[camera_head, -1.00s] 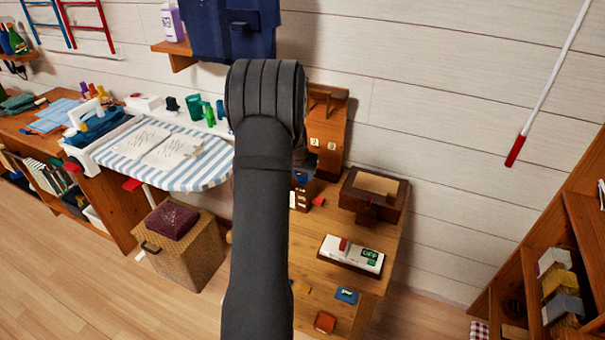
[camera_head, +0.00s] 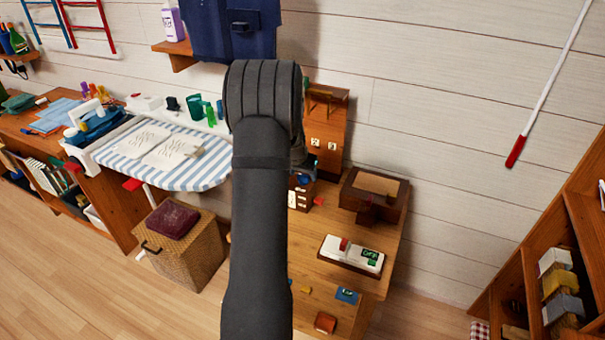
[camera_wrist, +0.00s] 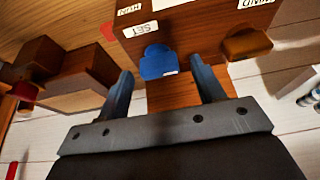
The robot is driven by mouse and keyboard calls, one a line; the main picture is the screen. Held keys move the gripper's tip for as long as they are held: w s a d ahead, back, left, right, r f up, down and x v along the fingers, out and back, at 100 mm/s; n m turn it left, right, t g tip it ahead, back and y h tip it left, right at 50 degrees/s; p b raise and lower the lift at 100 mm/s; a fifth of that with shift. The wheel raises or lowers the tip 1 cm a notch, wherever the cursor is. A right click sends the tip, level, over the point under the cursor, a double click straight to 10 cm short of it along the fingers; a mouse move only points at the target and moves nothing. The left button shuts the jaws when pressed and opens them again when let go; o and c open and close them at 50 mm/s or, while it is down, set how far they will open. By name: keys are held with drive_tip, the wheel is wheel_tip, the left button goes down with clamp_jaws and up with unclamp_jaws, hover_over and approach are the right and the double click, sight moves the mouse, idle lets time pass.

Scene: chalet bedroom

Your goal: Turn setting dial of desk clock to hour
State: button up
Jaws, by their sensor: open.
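The desk clock (camera_wrist: 205,38) is a brown wooden box at the top of the wrist view, seen upside down. In the head view the clock (camera_head: 299,198) shows only in part beside my arm, with white labels on it. A blue dial or knob (camera_wrist: 157,62) with a small white label sticks out of the clock face, near a white SET label (camera_wrist: 140,29). A brown knob (camera_wrist: 246,44) sits to its right, near a label reading WIND. My gripper (camera_wrist: 162,67) is open, its two fingers on either side of the blue knob's line, apart from it. Contact is not visible.
A brown box (camera_head: 373,197) and a white device with a green label (camera_head: 352,254) stand on the wooden desk (camera_head: 318,278) to the right. Small blue (camera_head: 346,296) and orange (camera_head: 325,323) items lie near its front. A tall wooden stand (camera_head: 327,130) is behind.

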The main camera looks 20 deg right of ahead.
drive_tip(key=v, duration=1.7)
drive_tip(key=shift+r, duration=0.2)
drive_tip(key=x, duration=1.7)
drive_tip(key=shift+f, duration=0.25)
drive_tip(key=shift+r, duration=0.15)
